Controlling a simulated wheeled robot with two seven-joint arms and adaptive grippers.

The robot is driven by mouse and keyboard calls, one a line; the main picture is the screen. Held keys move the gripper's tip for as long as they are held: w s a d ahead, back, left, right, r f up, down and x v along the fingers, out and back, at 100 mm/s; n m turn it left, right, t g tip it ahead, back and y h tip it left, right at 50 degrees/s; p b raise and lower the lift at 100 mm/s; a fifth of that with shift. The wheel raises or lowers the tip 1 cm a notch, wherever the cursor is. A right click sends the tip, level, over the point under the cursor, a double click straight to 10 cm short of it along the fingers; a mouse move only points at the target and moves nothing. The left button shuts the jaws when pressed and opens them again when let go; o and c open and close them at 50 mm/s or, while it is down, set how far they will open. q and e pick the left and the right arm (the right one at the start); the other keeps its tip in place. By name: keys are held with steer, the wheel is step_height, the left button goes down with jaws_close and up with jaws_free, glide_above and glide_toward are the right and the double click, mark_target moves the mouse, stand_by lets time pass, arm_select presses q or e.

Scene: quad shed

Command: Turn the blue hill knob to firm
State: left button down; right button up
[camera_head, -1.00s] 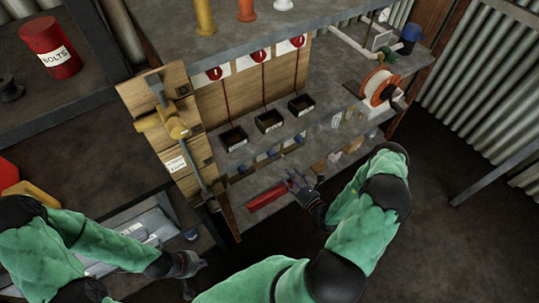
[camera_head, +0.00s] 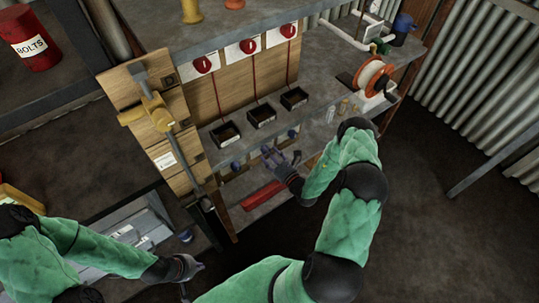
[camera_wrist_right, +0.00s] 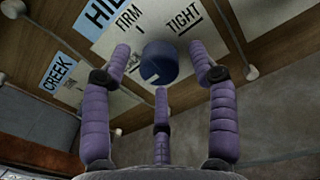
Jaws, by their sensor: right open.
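In the right wrist view the blue hill knob (camera_wrist_right: 160,63) sits on a pale dial plate (camera_wrist_right: 132,40) marked FIRM and TIGHT, under a blue label reading "HIL", cut off by the frame edge. A lower mark is partly hidden by a finger. I cannot clearly tell where the knob points. My right gripper (camera_wrist_right: 161,75) is open, its purple fingers spread around the knob with gaps beside it. In the head view my right gripper (camera_head: 275,155) is at the shelf's front edge and covers the middle knob. My left gripper (camera_head: 190,272) is low at the left, far from the knobs.
Other blue knobs (camera_head: 235,165) (camera_head: 292,133) flank my right gripper. A CREEK label (camera_wrist_right: 60,76) is left of the hill plate. Black trays (camera_head: 262,115) stand on the shelf above. A red object (camera_head: 263,195) lies on the lower shelf.

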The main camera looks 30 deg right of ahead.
steer(key=c, duration=1.2)
steer(key=shift+o, duration=0.2)
steer(key=m+p, duration=0.5)
steer(key=m, duration=1.3)
steer(key=shift+a, duration=0.1)
steer(key=shift+h, duration=0.3)
